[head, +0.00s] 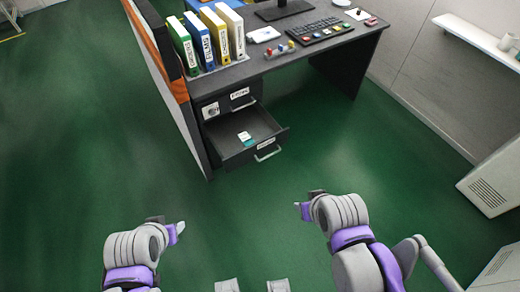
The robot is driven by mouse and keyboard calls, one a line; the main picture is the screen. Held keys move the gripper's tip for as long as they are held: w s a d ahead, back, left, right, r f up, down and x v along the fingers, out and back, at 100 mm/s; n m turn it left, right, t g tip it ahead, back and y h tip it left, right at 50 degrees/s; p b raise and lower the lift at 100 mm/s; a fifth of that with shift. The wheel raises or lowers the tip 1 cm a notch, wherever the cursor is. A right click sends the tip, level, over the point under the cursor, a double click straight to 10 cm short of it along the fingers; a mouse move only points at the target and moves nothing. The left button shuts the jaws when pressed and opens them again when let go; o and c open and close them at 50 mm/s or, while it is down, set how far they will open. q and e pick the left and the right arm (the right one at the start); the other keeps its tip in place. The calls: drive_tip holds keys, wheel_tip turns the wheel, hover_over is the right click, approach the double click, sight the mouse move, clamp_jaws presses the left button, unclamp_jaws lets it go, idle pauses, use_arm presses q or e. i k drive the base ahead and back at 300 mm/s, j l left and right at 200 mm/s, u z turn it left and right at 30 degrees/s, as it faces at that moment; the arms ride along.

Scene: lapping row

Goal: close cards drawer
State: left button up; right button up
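A dark drawer (231,146) under the desk is pulled out, with a white label and a light handle (268,153) on its front. A small white and green item (245,138) lies inside it. A closed drawer (240,96) with a label and handle sits above it. My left gripper (170,225) is at the lower left, well short of the drawer. My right gripper (306,202) is at the lower right, in front of the drawer and apart from it. I cannot make out whether the fingers of either gripper are open.
The desk (290,52) carries several binders (208,38), a keyboard (318,31) and small coloured objects. An orange and white partition (168,62) stands along its left side. A grey cabinet (495,175) is at the right. Green floor between me and the drawer is clear.

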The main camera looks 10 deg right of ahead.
sight(222, 131)
drive_tip(key=i+j+z, duration=0.15)
drive_tip(key=i, duration=0.3)
drive_tip(key=i+j+z, duration=0.15)
drive_tip(key=i, duration=0.35)
